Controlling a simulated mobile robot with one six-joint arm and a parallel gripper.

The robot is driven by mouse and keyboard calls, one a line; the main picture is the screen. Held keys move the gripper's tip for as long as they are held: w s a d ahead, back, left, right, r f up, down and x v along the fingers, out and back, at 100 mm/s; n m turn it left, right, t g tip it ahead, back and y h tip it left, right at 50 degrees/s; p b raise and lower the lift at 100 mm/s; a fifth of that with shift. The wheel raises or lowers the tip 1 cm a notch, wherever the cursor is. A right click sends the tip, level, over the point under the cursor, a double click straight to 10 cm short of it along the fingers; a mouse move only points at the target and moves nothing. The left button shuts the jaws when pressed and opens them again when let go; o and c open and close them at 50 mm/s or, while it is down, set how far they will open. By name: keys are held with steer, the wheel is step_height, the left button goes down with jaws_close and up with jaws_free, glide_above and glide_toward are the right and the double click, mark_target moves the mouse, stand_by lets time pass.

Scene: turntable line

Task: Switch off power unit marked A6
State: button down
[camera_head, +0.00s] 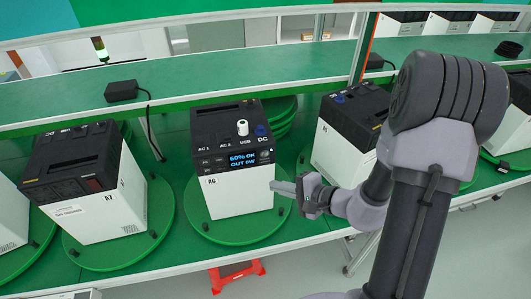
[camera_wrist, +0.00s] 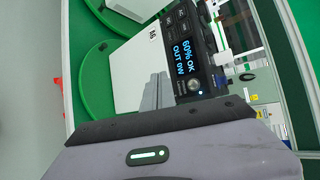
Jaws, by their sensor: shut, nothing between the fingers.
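The power unit marked A6 (camera_head: 240,193) stands upright on a green round turntable (camera_head: 207,240) in the head view. It has a white body and a black top and front panel. Its lit display (camera_head: 244,160) reads "60% OK OUT 0W"; it also shows in the wrist view (camera_wrist: 186,57). A small round button (camera_wrist: 194,85) with a light beside it sits at the panel's end near the display in the wrist view. My gripper (camera_head: 277,187) is shut and empty, at the right of A6's front. In the wrist view, its fingers (camera_wrist: 157,90) overlap the white front beside the panel; contact cannot be told.
A unit marked A7 (camera_head: 108,215) stands on a turntable at left, another unit (camera_head: 341,150) at right behind my arm. A green shelf (camera_head: 200,83) with black adapters (camera_head: 122,91) runs behind. A red object (camera_head: 237,274) is on the floor in front.

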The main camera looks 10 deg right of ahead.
steer(key=p, duration=0.2)
glide_toward(259, 158)
steer(key=a+f, duration=0.2)
steer(key=a, duration=0.1)
steer(key=shift+w, duration=1.1)
stand_by(0.9)
steer(key=shift+w+b, duration=0.4)
steer(key=shift+w, duration=0.35)
stand_by(0.4)
steer(key=shift+s+b, duration=0.1)
steer(key=shift+b, duration=0.25)
steer(key=shift+s+b, duration=0.5)
steer(key=shift+s, duration=0.2)
